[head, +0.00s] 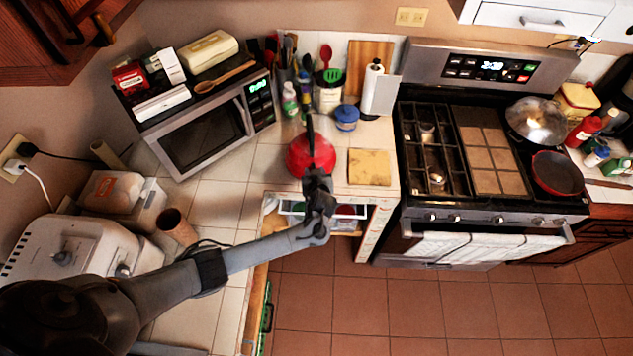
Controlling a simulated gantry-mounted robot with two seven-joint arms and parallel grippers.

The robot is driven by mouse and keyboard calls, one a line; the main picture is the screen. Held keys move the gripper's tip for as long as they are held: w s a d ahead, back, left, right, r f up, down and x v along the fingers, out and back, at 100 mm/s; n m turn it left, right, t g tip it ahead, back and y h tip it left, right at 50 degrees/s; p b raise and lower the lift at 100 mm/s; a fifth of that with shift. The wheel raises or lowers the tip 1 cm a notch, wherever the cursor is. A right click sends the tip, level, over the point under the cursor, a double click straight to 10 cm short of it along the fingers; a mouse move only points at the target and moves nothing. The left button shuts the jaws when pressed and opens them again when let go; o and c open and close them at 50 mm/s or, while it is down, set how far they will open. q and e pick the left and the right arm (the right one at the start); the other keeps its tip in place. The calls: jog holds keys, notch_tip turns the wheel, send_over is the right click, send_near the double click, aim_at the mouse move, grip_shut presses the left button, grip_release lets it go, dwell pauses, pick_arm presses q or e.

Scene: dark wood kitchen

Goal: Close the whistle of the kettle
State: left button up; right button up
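The red kettle (312,153) stands on the tiled counter between the microwave and the stove, with its dark handle (310,124) rising at the back. My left gripper (317,178) is at the front side of the kettle, close against it in the picture, and covers part of its front. Whether it touches the kettle cannot be told. The kettle's spout and whistle cannot be made out and are probably behind the gripper. The gripper's fingers are too small and dark to tell whether they are open. My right gripper is not in view.
The microwave (206,135) is left of the kettle. An open drawer (350,211) is below the gripper. The stove (480,150) is further right.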

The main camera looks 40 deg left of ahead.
pick_arm(q)
jog(key=v, duration=0.8)
jog(key=shift+s+f+p, duration=0.15)
jog(key=shift+p, duration=0.15)
